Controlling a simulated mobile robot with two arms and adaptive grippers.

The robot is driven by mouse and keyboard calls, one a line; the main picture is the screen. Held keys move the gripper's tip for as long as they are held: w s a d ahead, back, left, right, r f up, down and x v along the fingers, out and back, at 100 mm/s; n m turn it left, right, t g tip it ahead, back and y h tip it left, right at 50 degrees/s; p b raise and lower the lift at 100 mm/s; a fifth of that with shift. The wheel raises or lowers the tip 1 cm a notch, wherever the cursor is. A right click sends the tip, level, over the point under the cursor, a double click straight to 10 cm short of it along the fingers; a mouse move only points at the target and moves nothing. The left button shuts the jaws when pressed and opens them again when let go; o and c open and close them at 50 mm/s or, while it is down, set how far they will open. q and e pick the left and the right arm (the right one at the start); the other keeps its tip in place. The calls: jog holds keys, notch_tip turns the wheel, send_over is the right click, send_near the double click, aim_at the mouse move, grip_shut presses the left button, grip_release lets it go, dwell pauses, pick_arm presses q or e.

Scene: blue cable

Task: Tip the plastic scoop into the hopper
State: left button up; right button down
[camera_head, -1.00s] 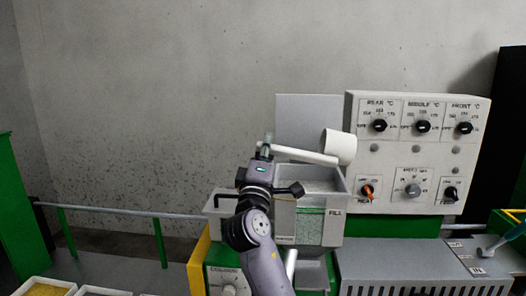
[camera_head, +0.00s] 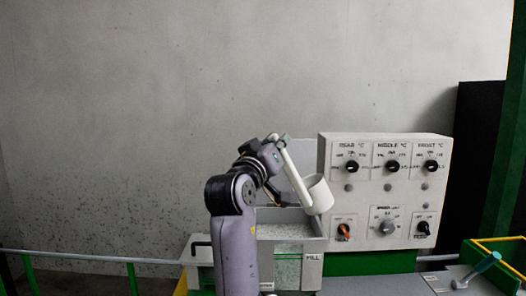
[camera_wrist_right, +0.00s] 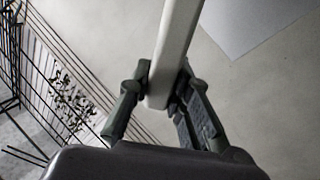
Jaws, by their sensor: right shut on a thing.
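The white plastic scoop (camera_head: 317,196) is in the air over the right part of the hopper. Its long handle slopes steeply down to the right to the cup, which is tilted. I cannot see into the cup. My right gripper (camera_head: 277,144) is shut on the upper part of the handle. The right wrist view shows the white handle (camera_wrist_right: 174,55) between the two dark fingers (camera_wrist_right: 155,98). The grey hopper (camera_head: 312,271), marked FILL, has pale granules inside, below the scoop. My left gripper is out of view.
A control panel (camera_head: 385,190) with several knobs stands close to the right of the scoop. A pale plate (camera_head: 304,160) rises behind the hopper. A rail (camera_head: 85,257) runs along the left. A blue-handled tool (camera_head: 484,268) lies at the lower right. The air to the left is free.

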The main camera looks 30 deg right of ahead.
jog(key=s+d+r+m+g+y+p, duration=0.1)
jog(key=s+d+r+m+g+p, duration=0.1)
jog(key=d+r+m+p, duration=0.3)
jog(key=shift+s+d+r+m+y+p, duration=0.35)
jog(key=shift+s+r+p, duration=0.4)
jog(key=shift+r+p, duration=0.45)
